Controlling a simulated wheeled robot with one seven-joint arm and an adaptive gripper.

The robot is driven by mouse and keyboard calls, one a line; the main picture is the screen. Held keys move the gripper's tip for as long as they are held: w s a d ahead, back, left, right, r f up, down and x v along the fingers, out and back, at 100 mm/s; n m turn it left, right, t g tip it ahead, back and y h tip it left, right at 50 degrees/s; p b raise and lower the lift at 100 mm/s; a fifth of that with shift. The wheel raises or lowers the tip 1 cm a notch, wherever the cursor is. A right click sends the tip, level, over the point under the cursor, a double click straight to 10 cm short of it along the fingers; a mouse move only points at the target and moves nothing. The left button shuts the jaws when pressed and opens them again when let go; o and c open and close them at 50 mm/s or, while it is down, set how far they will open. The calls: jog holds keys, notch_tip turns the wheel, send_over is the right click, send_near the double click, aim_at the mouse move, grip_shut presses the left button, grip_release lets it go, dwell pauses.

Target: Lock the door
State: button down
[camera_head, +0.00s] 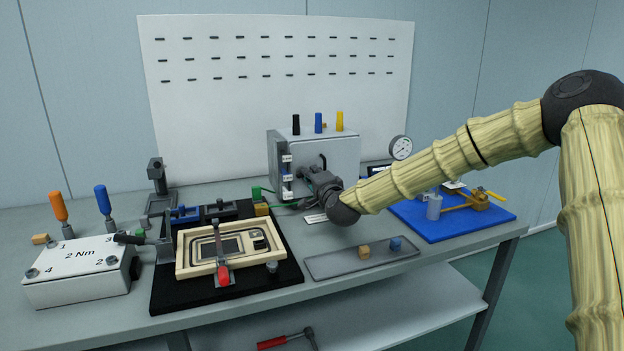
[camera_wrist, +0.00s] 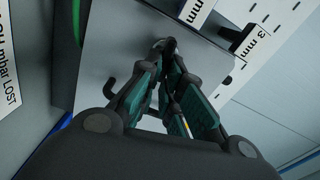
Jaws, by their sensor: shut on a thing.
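The grey cabinet (camera_head: 338,148) stands at the middle back of the table, and its front shows as a grey panel (camera_wrist: 118,38) in the wrist view. My gripper (camera_head: 308,174) is at the front of this cabinet. In the wrist view my gripper (camera_wrist: 166,48) has its teal-padded fingers closed together at the tips on a small dark part at the panel. The fingers hide most of that part, so its exact shape and turn cannot be told. A black bent handle (camera_wrist: 111,86) sticks out from the panel, left of the fingers.
White "mm" labels (camera_wrist: 251,41) sit beside the panel. Black, blue and yellow pieces (camera_head: 318,123) stand on the cabinet. A grey tray (camera_head: 330,266) with two small blocks lies in front. A blue board (camera_head: 440,232) is at right, a black mat (camera_head: 172,291) at left.

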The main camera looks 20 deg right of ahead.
jog(key=shift+w+d+m+b, duration=0.1)
jog(key=shift+d+m+b, duration=0.1)
jog(key=shift+m+b, duration=0.6)
jog(key=shift+m, duration=0.3)
jog(key=c, duration=1.6)
grip_release()
jog(key=s, duration=1.2)
jog(key=shift+d+f, duration=0.2)
jog(key=shift+f, duration=0.05)
